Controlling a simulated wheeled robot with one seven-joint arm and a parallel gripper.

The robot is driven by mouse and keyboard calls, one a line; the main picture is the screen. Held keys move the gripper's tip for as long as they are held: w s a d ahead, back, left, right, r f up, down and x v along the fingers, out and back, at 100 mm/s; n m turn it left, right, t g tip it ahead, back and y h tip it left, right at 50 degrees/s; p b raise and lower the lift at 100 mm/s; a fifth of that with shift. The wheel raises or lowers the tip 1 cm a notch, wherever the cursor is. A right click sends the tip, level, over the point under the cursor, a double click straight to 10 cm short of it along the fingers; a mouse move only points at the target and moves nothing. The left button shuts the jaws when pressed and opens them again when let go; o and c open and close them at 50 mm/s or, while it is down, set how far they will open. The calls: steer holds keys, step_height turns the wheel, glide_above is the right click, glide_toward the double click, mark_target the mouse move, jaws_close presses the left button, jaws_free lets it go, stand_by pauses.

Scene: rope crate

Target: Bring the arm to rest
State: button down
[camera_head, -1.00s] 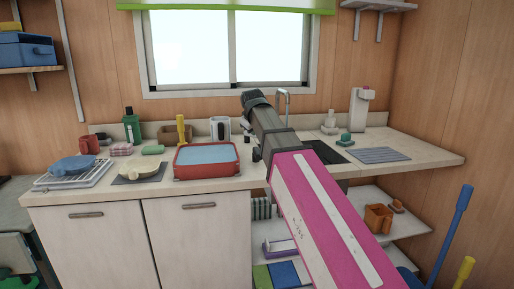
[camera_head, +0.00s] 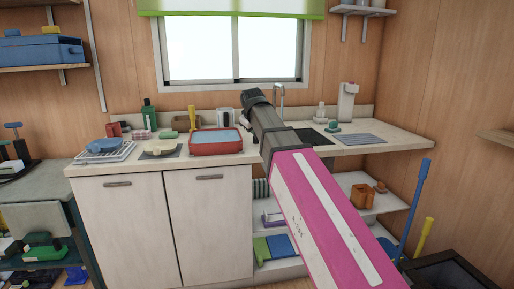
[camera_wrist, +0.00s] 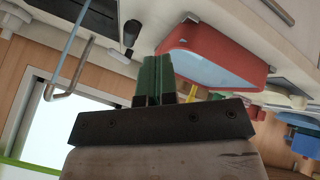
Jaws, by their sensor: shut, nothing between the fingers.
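My arm reaches up from the lower right in the head view, with a pink and white link and a dark wrist. The gripper's fingers are hidden there behind the wrist. In the wrist view my gripper (camera_wrist: 152,80) has its two dark green fingers together, with nothing between them. It is in the air, apart from the counter (camera_head: 395,138). The red tub with a pale blue inside (camera_head: 216,147) stands on the counter left of the arm. It also shows beyond the fingertips in the wrist view (camera_wrist: 212,38).
The tap (camera_head: 281,92) and dark sink (camera_head: 308,137) are behind and right of the arm. A dish rack (camera_head: 103,153) stands at the counter's left. An open shelf (camera_head: 345,185) holds an orange-brown container (camera_head: 362,196). A dark crate (camera_head: 445,270) is at the lower right.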

steer(key=s+d+f+m+g, duration=0.1)
steer(key=d+f, duration=0.2)
steer(key=f, duration=0.4)
steer(key=s+d+f+m+g, duration=0.1)
steer(key=s+d+f, duration=0.15)
steer(key=f, duration=0.45)
steer(key=s+d+f+m+g, duration=0.1)
steer(key=s+d+f, duration=0.4)
steer(key=f, duration=0.5)
steer(key=s+d+f+m+g, duration=0.2)
steer(key=s+d+f, duration=0.3)
steer(key=f, duration=0.5)
steer(key=s+d+f+m+g, duration=0.2)
steer(key=s+d+f+m, duration=0.2)
steer(key=s+f, duration=0.4)
step_height(320, 180, down, 3)
steer(key=shift+s+d, duration=0.2)
steer(key=shift+d, duration=0.4)
